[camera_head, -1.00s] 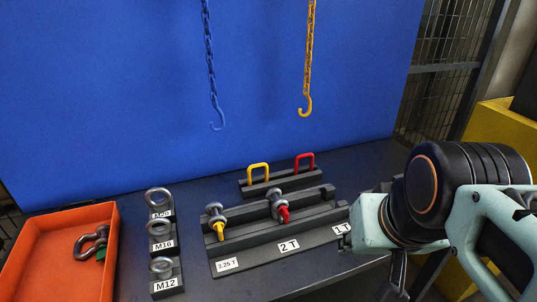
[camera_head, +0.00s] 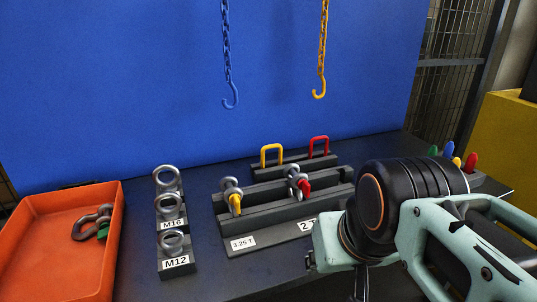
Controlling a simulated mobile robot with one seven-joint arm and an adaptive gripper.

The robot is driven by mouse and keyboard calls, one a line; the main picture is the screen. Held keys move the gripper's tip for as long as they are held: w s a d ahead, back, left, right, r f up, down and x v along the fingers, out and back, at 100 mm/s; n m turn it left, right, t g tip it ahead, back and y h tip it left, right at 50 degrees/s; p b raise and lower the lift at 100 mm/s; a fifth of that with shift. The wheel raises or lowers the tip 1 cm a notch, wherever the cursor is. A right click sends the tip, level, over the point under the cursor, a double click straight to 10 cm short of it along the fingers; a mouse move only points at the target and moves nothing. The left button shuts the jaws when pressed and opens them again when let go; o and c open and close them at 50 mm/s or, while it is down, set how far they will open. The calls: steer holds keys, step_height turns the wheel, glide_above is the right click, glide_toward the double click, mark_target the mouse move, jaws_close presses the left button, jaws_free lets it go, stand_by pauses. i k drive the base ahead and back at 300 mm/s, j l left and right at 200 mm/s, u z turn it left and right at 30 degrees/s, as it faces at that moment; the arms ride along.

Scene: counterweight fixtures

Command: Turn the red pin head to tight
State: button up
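The red pin head (camera_head: 303,187) sits on a silver shackle (camera_head: 292,173) standing in the dark fixture rack (camera_head: 262,213), at the slot with the partly hidden 2 T label. How tight the pin is cannot be told. My gripper (camera_head: 335,277) is in front and to the right of the rack, apart from the red pin head. Its wrist and pale green body hide the right end of the rack. Its fingers are small, dark and partly hidden, so their opening cannot be made out.
A shackle with a yellow pin head (camera_head: 235,203) stands left of the red one. Yellow (camera_head: 271,147) and red (camera_head: 319,139) handles stand behind. Eye bolts (camera_head: 172,241) and an orange tray (camera_head: 112,240) are at left. Blue (camera_head: 230,92) and yellow (camera_head: 319,85) hooks hang above.

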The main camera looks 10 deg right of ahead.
mark_target(304, 186)
steer(key=k+j, duration=0.1)
steer(key=j, duration=0.25)
steer(key=k+j+z, duration=0.1)
steer(key=j, duration=0.25)
steer(key=k+j, duration=0.15)
steer(key=j, duration=0.15)
steer(key=k+l, duration=0.3)
steer(key=i+j, duration=0.25)
steer(key=i+j+z, duration=0.05)
steer(key=j, duration=0.05)
